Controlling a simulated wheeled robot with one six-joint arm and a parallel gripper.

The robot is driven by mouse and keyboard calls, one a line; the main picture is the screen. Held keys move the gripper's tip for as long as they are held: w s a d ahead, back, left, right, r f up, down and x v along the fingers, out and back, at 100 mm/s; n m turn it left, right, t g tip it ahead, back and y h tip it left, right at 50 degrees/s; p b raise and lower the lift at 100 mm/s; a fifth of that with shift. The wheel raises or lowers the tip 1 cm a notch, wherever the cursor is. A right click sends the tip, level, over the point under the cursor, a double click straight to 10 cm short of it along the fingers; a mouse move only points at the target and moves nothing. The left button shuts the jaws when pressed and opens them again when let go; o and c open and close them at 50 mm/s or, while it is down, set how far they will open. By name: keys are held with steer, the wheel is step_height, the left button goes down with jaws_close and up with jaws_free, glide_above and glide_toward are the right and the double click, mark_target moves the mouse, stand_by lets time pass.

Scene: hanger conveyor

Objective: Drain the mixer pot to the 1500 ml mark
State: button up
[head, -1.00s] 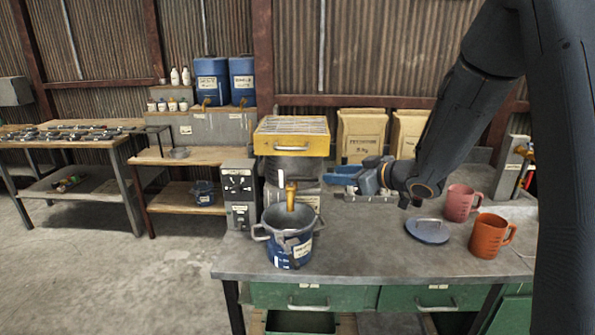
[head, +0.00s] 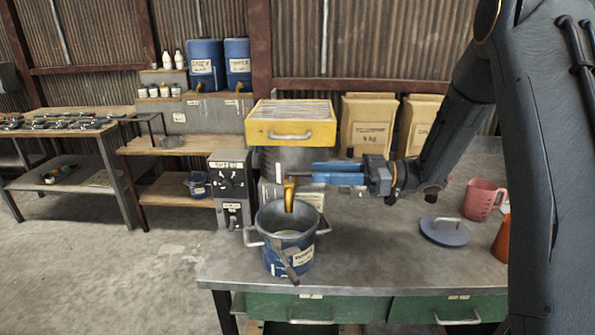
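A blue pot (head: 272,258) with two grey side handles and a pale label stands on the bench, under a yellow-brown tap (head: 289,194). A pale grey surface shows inside the pot; I cannot read its level or any 1500 ml mark. A grey strip-like part (head: 289,268) runs down the pot's front. My gripper (head: 316,173) has blue fingers pointing left, above the pot's right rim and close to the tap's upper part. I cannot tell whether it touches the tap, nor how far its fingers are apart.
A yellow-topped grey machine (head: 290,124) stands behind the pot, with a control box (head: 232,182) to its left. A blue lid (head: 444,232), a pink jug (head: 484,199) and an orange jug (head: 502,243) are at right. Bench between pot and lid is clear.

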mark_target(292, 171)
steer(key=a+p, duration=0.2)
steer(key=a, duration=0.5)
steer(key=shift+w, duration=0.1)
steer(key=shift+d, duration=0.1)
steer(key=shift+c, duration=0.2)
jaws_close()
